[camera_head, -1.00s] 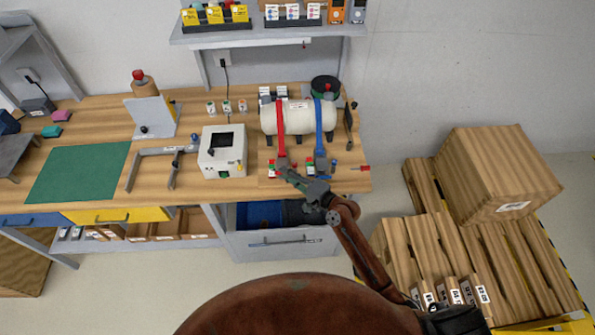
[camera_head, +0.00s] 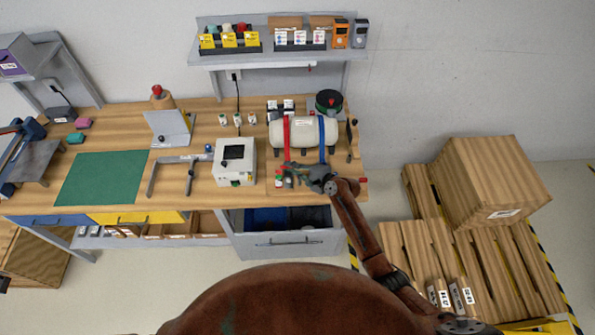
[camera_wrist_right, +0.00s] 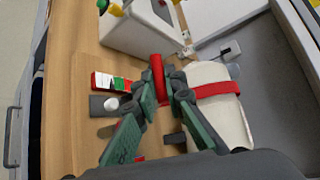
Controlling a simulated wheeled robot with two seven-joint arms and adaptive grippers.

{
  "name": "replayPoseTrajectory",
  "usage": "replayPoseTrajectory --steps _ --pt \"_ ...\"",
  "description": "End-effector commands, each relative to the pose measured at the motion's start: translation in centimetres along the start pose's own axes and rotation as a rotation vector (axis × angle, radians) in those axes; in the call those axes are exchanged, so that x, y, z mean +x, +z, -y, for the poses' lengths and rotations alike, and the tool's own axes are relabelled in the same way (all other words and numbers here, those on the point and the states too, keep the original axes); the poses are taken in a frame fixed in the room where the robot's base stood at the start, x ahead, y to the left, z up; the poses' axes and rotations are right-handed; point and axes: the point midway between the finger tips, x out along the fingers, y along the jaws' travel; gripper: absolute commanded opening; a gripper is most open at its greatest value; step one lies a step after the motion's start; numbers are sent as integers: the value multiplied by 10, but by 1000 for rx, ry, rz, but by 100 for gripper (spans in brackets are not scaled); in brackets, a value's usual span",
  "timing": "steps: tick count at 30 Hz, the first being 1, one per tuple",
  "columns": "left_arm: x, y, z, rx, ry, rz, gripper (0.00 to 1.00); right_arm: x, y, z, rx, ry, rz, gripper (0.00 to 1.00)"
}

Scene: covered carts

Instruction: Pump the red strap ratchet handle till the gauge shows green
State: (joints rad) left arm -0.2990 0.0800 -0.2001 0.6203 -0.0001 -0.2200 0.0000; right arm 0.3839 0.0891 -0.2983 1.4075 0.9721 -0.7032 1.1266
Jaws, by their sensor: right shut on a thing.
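The white tank (camera_head: 303,133) lies on the bench with a red strap (camera_head: 287,131) and a blue strap (camera_head: 321,135) over it. My right gripper (camera_head: 296,171) is at the red strap's lower end, in front of the tank. In the right wrist view my right gripper (camera_wrist_right: 164,90) is shut on the red ratchet handle (camera_wrist_right: 157,72), which stands out between its green-faced fingers. The red strap (camera_wrist_right: 217,89) runs over the tank there. A gauge strip (camera_wrist_right: 112,82) with red, white and green fields lies beside the handle; its reading is too small to tell. My left gripper is out of view.
A white box device (camera_head: 235,162) stands left of the tank, close to my right gripper. A green mat (camera_head: 103,177) lies further left. A shelf (camera_head: 280,55) hangs behind the tank. Wooden crates (camera_head: 492,183) and pallets stand on the floor at right.

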Motion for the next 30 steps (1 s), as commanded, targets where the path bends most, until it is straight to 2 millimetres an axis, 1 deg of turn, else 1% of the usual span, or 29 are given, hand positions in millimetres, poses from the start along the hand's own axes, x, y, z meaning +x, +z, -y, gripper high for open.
replayPoseTrajectory --steps 1,9,16,28,29,30 --pt "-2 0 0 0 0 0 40 2 0 8 -3 -5 1 0" --pt "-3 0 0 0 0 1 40 7 -6 20 -1 -7 1 0" --pt "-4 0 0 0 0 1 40 9 -7 25 -2 -7 1 0" --pt "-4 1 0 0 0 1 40 9 -8 26 -3 -8 1 0" --pt "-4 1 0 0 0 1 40 9 -8 26 -2 -8 1 12" --pt "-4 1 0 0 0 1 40 9 -8 26 -2 -8 1 15"
